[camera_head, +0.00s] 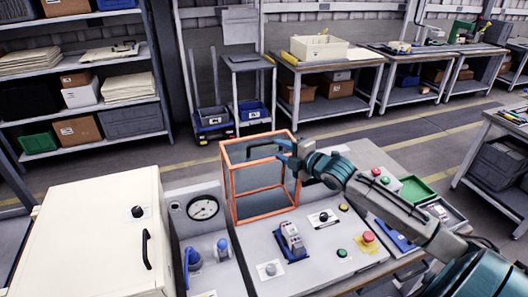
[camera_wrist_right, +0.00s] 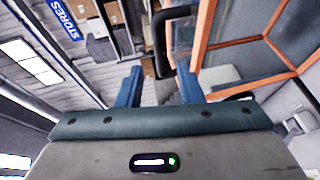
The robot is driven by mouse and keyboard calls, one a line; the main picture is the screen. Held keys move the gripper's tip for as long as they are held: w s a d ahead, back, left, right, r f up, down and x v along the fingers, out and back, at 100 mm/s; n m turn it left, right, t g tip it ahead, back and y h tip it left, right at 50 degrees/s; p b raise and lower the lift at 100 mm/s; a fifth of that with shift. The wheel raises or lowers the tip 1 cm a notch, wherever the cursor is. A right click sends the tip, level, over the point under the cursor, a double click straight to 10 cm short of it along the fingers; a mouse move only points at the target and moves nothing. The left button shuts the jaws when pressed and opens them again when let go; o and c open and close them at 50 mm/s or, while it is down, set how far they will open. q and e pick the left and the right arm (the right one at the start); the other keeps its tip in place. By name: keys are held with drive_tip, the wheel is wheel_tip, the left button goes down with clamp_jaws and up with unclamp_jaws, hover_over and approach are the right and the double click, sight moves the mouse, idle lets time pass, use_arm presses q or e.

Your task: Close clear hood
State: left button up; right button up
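The clear hood (camera_head: 228,190) is a see-through box with an orange frame, standing on the grey bench panel beside the round gauge. I cannot tell whether its lower edge is fully seated. Its dark handle (camera_head: 283,144) is near the top. My right gripper (camera_head: 297,156) is at the hood's upper right, by the handle. In the right wrist view the black handle (camera_wrist_right: 161,52) shows between and beyond the two blue fingers, with the orange frame (camera_wrist_right: 205,28) to the right. The fingers (camera_wrist_right: 159,82) are apart, with no visible contact on the handle. My left gripper is out of view.
A blue-grey device (camera_head: 291,240), a red button (camera_head: 368,236) and other controls sit on the panel right of the hood. The gauge (camera_head: 202,208) and a white cabinet (camera_head: 95,235) stand to the left. A green tray (camera_head: 415,188) lies beyond my right arm.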

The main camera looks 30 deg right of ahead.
sight(266, 144)
drive_tip(key=b+x, duration=0.3)
drive_tip(key=x, duration=0.3)
drive_tip(key=shift+w, duration=0.2)
drive_tip(key=shift+b+x, duration=0.4)
drive_tip(key=shift+x, duration=0.45)
drive_tip(key=shift+a, duration=0.1)
clamp_jaws()
